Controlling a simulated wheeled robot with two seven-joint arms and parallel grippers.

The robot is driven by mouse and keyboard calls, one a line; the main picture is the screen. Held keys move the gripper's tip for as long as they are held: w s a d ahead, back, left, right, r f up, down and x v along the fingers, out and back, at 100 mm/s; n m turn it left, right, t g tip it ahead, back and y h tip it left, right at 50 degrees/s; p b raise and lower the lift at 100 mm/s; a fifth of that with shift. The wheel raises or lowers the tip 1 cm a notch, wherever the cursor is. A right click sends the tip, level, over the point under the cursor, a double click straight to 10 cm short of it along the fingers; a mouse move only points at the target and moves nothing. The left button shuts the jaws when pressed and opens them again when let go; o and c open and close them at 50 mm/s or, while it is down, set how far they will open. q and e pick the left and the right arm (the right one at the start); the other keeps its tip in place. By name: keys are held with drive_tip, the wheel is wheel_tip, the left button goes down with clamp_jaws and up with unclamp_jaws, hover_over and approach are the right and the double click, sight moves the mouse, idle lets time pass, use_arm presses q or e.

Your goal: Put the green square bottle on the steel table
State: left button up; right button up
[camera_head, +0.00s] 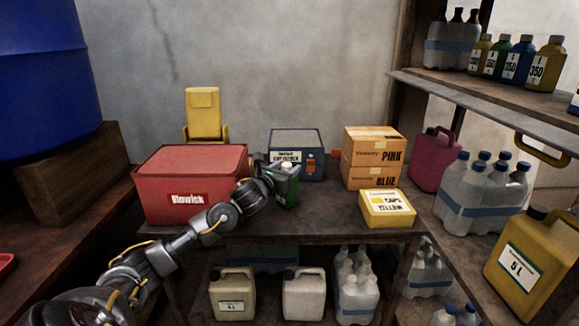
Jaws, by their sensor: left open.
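I take this worn metal-looking table to be the steel table. My left arm reaches in from the lower left, and its gripper (268,180) is at the bottle's left side. The gripper is open, with its fingers close to the bottle. The fingertips are small and partly hidden, so I cannot tell whether they touch it. My right gripper is out of view.
A red box (190,180) stands left of the bottle, a blue box (297,155) behind it. Stacked cardboard boxes (372,155) and a yellow caps box (387,207) stand to the right. The table's front middle is bare.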

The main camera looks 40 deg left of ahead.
use_arm(q)
drive_tip(key=s, duration=0.4)
drive_tip(key=shift+d, duration=0.25)
drive_tip(key=shift+s, duration=0.45)
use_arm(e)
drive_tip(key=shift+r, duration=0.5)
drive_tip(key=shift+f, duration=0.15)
